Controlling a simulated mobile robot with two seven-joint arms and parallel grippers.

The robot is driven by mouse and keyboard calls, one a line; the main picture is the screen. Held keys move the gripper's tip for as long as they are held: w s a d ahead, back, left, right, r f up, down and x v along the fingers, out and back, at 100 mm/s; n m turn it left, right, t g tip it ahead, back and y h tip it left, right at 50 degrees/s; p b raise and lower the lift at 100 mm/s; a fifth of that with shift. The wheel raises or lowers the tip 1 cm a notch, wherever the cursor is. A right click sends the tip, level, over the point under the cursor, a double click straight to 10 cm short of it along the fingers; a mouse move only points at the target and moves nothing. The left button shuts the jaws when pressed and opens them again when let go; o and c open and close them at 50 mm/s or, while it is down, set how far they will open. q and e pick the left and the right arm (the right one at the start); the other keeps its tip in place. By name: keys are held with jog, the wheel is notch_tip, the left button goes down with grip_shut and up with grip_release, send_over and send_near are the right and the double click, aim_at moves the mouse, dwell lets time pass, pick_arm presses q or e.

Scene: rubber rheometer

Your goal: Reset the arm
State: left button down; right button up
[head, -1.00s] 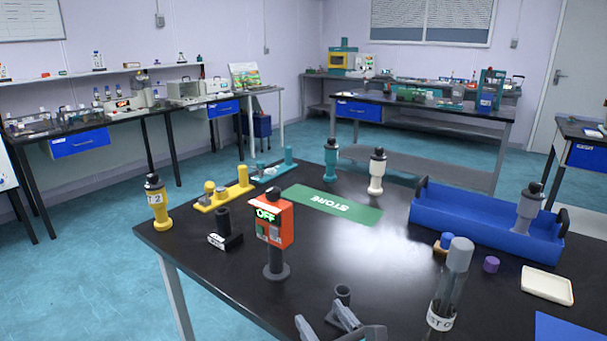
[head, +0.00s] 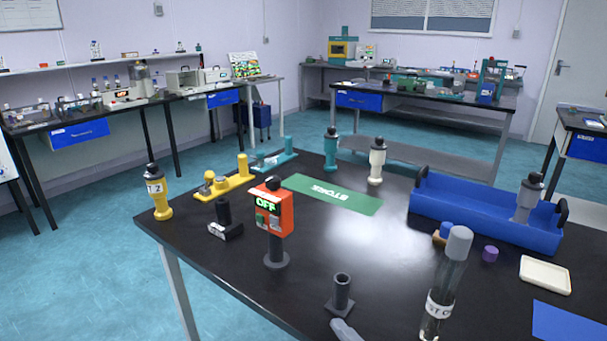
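Only a grey tip, seemingly of my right gripper (head: 345,331), shows at the bottom edge in the head view, just below a small dark holder (head: 341,294) with an upright tube on a square base. The rest of that gripper is out of frame, so its opening is hidden. My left gripper is not in view. An orange control box (head: 273,209) reading OFF stands on a dark post on the black table (head: 340,240). A clear tube with a grey cap (head: 446,283) stands upright at the front right.
A green STORE mat (head: 330,195) lies bare mid-table. A blue tray (head: 480,219) holds a grey dark-topped tool. Yellow (head: 157,195), teal (head: 331,150) and white (head: 376,163) dark-topped tools stand upright. A cream dish (head: 545,275) and blue sheet (head: 568,322) lie at right.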

jog(key=s+d+f+n+g+h, duration=0.2)
jog(key=s+d+f+n, duration=0.3)
jog(key=n, duration=0.5)
jog(key=s+d+f+n+g+h+p, duration=0.1)
jog(key=s+d+f+n+g+h, duration=0.1)
jog(key=s+d+f+n+h, duration=0.2)
jog(key=s+d+f+n, duration=0.1)
jog(key=s+d+n, duration=0.2)
jog(key=n, duration=0.3)
jog(key=shift+s+d+f+n, duration=0.15)
jog(key=shift+s+d+n, duration=0.15)
jog(key=shift+s, duration=0.2)
jog(key=shift+a, duration=0.1)
jog(key=shift+c, duration=0.5)
